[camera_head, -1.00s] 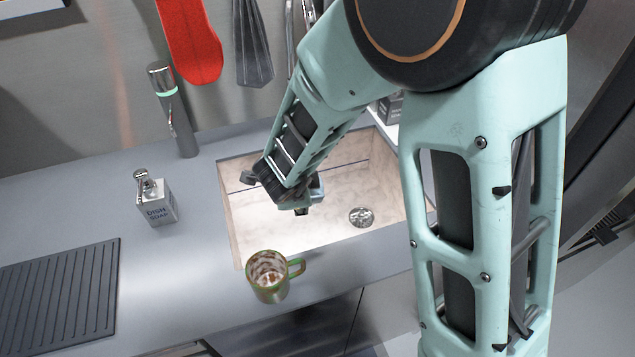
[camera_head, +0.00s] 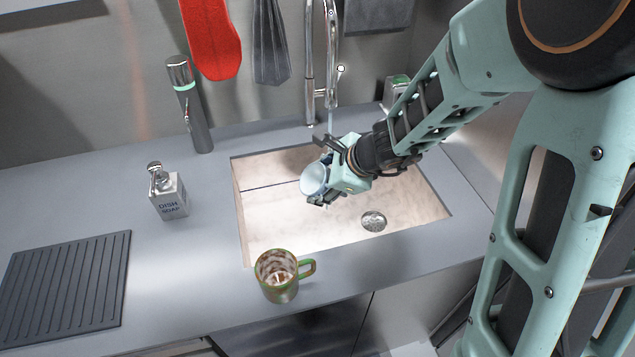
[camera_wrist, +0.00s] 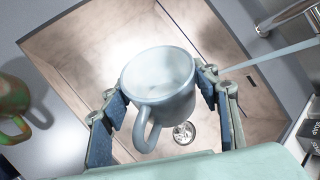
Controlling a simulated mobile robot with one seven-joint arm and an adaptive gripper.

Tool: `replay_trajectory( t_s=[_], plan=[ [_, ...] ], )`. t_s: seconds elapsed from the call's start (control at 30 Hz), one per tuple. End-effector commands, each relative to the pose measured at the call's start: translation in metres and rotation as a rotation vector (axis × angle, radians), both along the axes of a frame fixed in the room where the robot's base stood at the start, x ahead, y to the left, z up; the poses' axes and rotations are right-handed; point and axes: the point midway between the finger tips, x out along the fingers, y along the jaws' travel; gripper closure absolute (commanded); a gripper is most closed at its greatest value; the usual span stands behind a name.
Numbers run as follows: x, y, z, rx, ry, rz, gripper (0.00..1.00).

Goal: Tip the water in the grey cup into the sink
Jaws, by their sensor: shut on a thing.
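The grey cup (camera_head: 312,180), pale blue-grey with a handle, is held over the sink (camera_head: 285,222). In the wrist view the cup (camera_wrist: 165,105) sits between the two finger pads of my gripper (camera_wrist: 162,92), with its handle towards the camera. My gripper (camera_head: 326,174) is shut on it. In the head view the cup's mouth faces left and upward, so it looks tilted. Its inside looks pale; I cannot tell how much water it holds. The sink's drain (camera_head: 373,221) shows below and to the right.
A worn green-brown mug (camera_head: 277,276) stands on the counter at the sink's front left edge. A soap dispenser (camera_head: 169,194) and a dark flask (camera_head: 189,105) stand left of the sink. The tap (camera_head: 312,65) rises behind it, with a thin pale streak below. A ribbed mat (camera_head: 65,285) lies far left.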

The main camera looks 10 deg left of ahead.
Motion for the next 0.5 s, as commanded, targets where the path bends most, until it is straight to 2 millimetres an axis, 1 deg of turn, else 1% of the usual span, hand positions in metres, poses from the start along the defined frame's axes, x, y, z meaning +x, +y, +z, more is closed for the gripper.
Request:
replay_trajectory(
  t_s=[0.1,0.13,0.5],
  plan=[
    [0.0026,-0.0045,0.0037,0.084,0.041,-0.008,0.82],
    [0.0027,-0.0043,0.0004,0.109,0.053,-0.007,0.82],
    [0.0031,-0.0059,-0.0027,0.410,0.199,-0.005,0.82]
  ],
)
